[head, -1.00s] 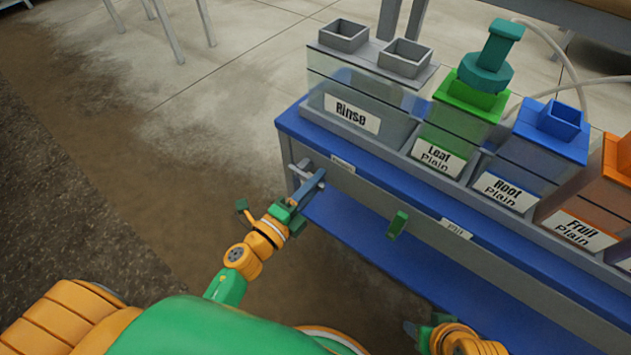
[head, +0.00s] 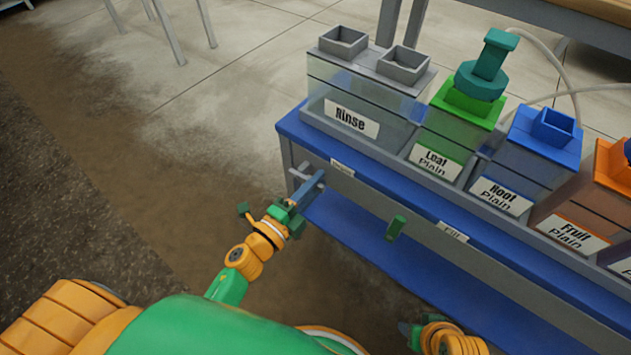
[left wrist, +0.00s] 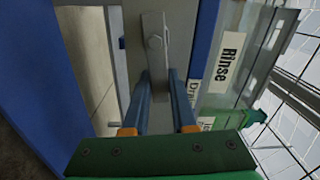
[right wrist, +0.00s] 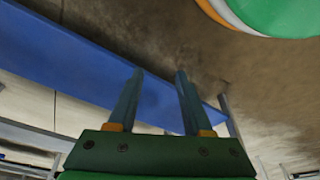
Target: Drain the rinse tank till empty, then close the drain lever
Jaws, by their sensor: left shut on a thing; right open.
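The clear rinse tank (head: 365,92), labelled "Rinse", stands at the left end of the blue and grey skid. I cannot tell its water level for sure. The grey drain lever (left wrist: 154,50) shows in the left wrist view beside a partly hidden "Drain" label; in the head view my fingers partly cover it. My left gripper (head: 309,188) is shut on the lever, with its blue fingers (left wrist: 158,88) on either side of the lever's end. My right gripper (head: 407,329) is open and empty, low in front of the skid; it also shows in the right wrist view (right wrist: 158,85).
A green fill lever (head: 396,228) hangs on the skid front, right of the drain lever. Leaf (head: 457,125), Root (head: 525,170) and Fruit (head: 590,205) tanks stand to the right; a teal piece (head: 485,70) tops Leaf. The floor left of the skid is clear.

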